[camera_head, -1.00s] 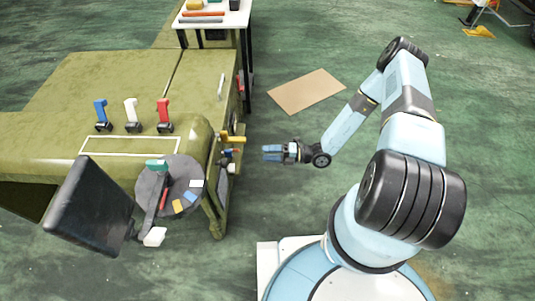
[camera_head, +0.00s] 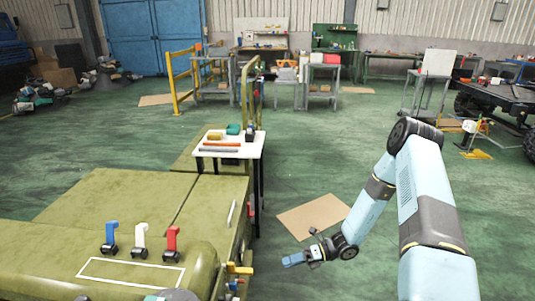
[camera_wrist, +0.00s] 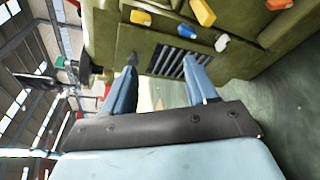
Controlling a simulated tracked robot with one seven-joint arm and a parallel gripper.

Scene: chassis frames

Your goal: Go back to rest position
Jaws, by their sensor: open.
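My gripper (camera_head: 290,260) hangs over the green floor in the head view, to the right of the olive-green chassis (camera_head: 120,195) and apart from it. In the wrist view my gripper (camera_wrist: 160,88) shows two blue fingers spread apart with nothing between them. Beyond the fingers is the olive side of the chassis (camera_wrist: 225,55), with a dark vent grille (camera_wrist: 183,65). My arm bends down from the upper right of the head view to the gripper.
Blue (camera_head: 110,236), white (camera_head: 140,238) and red (camera_head: 172,240) levers stand on the chassis. A yellow handle (camera_head: 238,269) sticks out from its side. A white table (camera_head: 230,150) with tools stands behind. A cardboard sheet (camera_head: 313,216) lies on the floor behind my gripper. Open floor lies further back.

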